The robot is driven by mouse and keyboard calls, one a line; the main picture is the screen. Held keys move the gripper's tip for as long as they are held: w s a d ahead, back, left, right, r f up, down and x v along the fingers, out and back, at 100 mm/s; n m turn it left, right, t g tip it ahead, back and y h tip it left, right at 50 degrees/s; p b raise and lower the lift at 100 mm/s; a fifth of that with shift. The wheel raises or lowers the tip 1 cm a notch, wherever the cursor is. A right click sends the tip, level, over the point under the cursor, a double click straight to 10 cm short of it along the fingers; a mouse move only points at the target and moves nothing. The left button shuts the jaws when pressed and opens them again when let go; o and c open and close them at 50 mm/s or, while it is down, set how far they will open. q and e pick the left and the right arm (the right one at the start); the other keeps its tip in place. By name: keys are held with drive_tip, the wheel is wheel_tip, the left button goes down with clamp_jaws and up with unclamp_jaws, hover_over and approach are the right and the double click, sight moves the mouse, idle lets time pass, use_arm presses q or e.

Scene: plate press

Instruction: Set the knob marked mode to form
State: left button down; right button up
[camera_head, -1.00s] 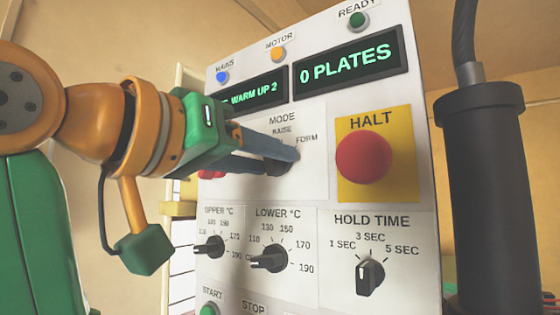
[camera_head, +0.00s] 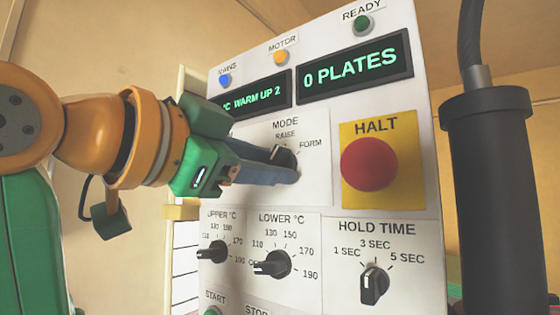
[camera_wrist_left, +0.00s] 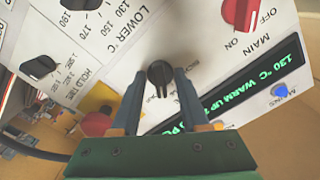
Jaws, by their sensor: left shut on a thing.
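The mode knob (camera_head: 288,158) is a dark round knob on the white panel, under the MODE label, with RAISE above it and FORM to its upper right. My left gripper (camera_head: 284,168) is shut on this knob and partly hides it in the head view. In the left wrist view the black knob (camera_wrist_left: 160,73) sits between the two fingertips of my left gripper (camera_wrist_left: 160,84). Its pointer runs down the picture between the fingers. I cannot tell exactly which mark it meets. My right gripper is in neither view.
A red HALT button (camera_head: 369,164) on a yellow plate is close to the right of the mode knob. The LOWER knob (camera_head: 275,264), UPPER knob (camera_head: 215,252) and HOLD TIME knob (camera_head: 374,283) are below. A thick dark cylinder (camera_head: 487,200) with a cable stands at the right.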

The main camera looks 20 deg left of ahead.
use_arm(q)
drive_tip(key=shift+r+m+p, duration=0.1)
drive_tip(key=shift+m+p, duration=0.2)
drive_tip(key=shift+m, duration=1.3)
drive_tip(key=c, duration=0.9)
unclamp_jaws()
drive_tip(key=shift+o, duration=0.2)
drive_tip(key=shift+s, duration=0.35)
drive_tip(key=b+v, duration=0.2)
drive_tip(key=v, duration=0.5)
drive_tip(key=shift+b, duration=0.35)
drive_tip(key=shift+w, duration=0.1)
